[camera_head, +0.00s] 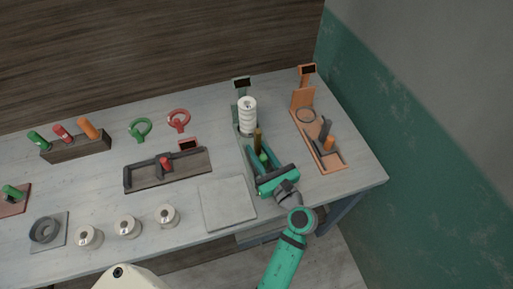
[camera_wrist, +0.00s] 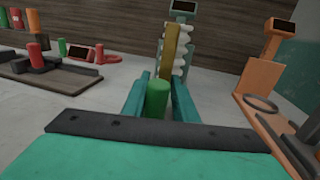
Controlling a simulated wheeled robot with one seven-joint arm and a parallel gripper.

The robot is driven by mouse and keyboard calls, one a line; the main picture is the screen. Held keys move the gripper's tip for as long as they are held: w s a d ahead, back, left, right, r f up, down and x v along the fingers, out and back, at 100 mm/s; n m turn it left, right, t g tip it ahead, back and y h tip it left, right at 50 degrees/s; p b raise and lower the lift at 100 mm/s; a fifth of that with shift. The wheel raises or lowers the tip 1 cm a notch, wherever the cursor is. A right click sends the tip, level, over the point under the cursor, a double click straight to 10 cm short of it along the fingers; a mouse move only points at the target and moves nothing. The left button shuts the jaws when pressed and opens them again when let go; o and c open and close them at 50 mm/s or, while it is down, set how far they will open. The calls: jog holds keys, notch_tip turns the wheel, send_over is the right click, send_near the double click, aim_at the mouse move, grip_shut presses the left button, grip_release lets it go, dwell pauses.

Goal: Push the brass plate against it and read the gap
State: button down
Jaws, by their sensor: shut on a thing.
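The green gauge (camera_head: 241,83) stands at the back of the bench, with a dark display (camera_wrist: 183,6) on which I can make out no reading. A white ribbed cylinder (camera_head: 247,116) stands upright on it. The upright brass plate (camera_head: 258,138) is in front of the cylinder and partly hides it in the wrist view (camera_wrist: 171,48). I cannot tell whether plate and cylinder touch. My gripper (camera_head: 261,157) is shut on a green knob (camera_wrist: 157,99) just in front of the plate. The fingers stand on both sides of the knob.
An orange gauge (camera_head: 301,99) stands close on the right. A dark gauge with a red knob (camera_head: 166,164) lies to the left. A bare grey slab (camera_head: 228,203) is at the front. White spools (camera_head: 128,227), ring gauges (camera_head: 140,129) and a plug rack (camera_head: 75,147) are further left.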

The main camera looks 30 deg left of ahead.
aim_at(265, 163)
jog(key=c, duration=1.6)
grip_release()
jog(key=shift+s+a, duration=0.25)
jog(key=shift+s, duration=0.25)
jog(key=shift+o, duration=0.2)
jog(key=shift+w, duration=0.1)
jog(key=shift+w+d, duration=0.1)
jog(key=shift+d, duration=0.05)
jog(key=shift+d, duration=0.1)
jog(key=shift+d, duration=0.35)
jog(key=v, duration=1)
jog(key=shift+a, duration=0.1)
jog(key=shift+s, duration=0.25)
